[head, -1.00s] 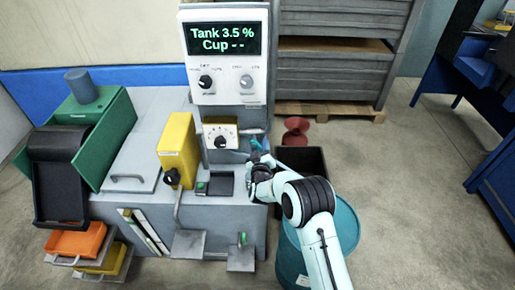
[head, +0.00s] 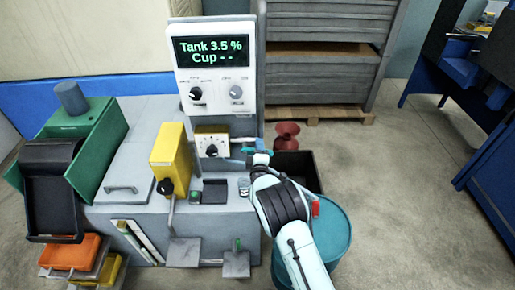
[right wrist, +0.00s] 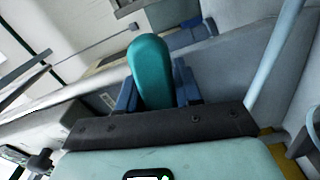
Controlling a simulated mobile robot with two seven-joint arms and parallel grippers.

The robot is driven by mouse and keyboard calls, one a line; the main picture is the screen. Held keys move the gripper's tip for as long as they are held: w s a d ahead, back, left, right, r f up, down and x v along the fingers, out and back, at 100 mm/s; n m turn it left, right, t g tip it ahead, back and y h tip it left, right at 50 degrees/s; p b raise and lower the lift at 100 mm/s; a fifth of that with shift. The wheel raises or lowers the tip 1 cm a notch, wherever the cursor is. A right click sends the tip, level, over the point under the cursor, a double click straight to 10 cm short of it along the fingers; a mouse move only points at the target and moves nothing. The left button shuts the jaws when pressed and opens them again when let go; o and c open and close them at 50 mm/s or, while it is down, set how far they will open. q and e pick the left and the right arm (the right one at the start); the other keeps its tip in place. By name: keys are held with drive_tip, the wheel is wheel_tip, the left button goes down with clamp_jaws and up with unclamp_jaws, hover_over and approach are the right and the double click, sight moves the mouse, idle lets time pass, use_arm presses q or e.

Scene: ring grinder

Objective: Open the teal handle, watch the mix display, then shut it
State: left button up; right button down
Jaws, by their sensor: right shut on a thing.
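The teal handle (right wrist: 150,70) fills the middle of the right wrist view, between the blue fingers of my right gripper (right wrist: 158,92). My right gripper is shut on it. My fingers and arm largely hide the handle there. The mix display (head: 211,49) is lit above and reads "Tank 3.5 %" and "Cup - -". My left gripper is not in view.
A small clear cup (head: 244,186) stands on the machine just left of my right arm. A dark open bin (head: 303,168) and a teal drum (head: 330,240) stand to the right. A yellow box (head: 170,158) and green hopper (head: 100,125) are left. Floor farther right is clear.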

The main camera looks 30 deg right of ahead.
drive_tip(key=shift+r+n, duration=0.3)
drive_tip(key=shift+n, duration=0.2)
drive_tip(key=c, duration=0.8)
unclamp_jaws()
drive_tip(key=shift+c, duration=0.2)
drive_tip(key=shift+s, duration=0.1)
drive_tip(key=v, duration=1.3)
drive_tip(key=shift+s, duration=0.15)
